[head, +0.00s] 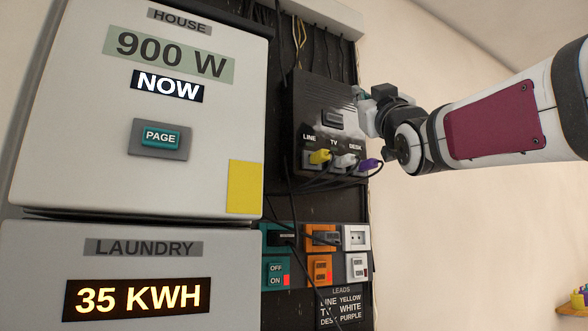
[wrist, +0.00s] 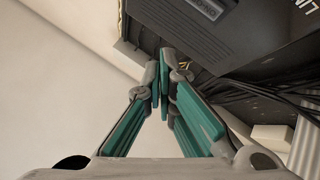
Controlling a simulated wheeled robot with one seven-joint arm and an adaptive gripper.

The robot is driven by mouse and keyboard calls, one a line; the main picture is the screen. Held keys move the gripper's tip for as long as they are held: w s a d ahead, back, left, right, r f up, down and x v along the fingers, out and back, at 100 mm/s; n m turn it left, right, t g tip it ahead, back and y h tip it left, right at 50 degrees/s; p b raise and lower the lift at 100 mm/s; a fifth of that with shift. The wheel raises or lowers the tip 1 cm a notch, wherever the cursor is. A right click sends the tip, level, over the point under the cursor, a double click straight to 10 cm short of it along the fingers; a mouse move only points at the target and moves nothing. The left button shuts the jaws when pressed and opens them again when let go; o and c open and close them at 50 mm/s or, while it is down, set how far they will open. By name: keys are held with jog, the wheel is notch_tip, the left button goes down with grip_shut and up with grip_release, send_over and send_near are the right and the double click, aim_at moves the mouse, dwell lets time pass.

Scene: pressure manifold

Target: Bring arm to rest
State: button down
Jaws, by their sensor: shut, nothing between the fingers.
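My arm (head: 495,118) reaches in from the right in the head view, its wrist beside the right side of the black box (head: 310,105). My gripper's fingers are mostly hidden behind the wrist in that view. In the wrist view my gripper (wrist: 164,75) has its teal-padded fingers converging to a point, shut with nothing between them. The fingertips appear close to the lower edge of the dark box (wrist: 235,45); I cannot tell whether they touch it.
The box carries yellow (head: 319,157), white (head: 345,161) and purple (head: 369,164) plugs with dark cables. Below are teal (head: 277,240), orange (head: 322,236) and white (head: 356,237) sockets with switches. HOUSE (head: 60,110) and LAUNDRY (head: 40,265) panels stand left. Bare wall (head: 460,240) lies below my arm.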

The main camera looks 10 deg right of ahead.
dwell(0.3)
jog(key=s+d+f+m+g+h, duration=0.15)
jog(key=f+g, duration=0.35)
jog(key=f, duration=0.9)
jog(key=s+f+m+g+h, duration=0.15)
jog(key=f+g, duration=0.35)
jog(key=f, duration=0.9)
jog(key=s+a+f+m+g, duration=0.1)
jog(key=s+f+g, duration=0.4)
jog(key=s+f, duration=0.6)
jog(key=s+a+f+g+y, duration=0.1)
jog(key=s+f+g, duration=0.5)
jog(key=s+f, duration=0.5)
notch_tip(320, 180, down, 8)
jog(key=shift+s+r+m, duration=0.1)
jog(key=shift+s+m, duration=0.05)
jog(key=shift+m, duration=0.25)
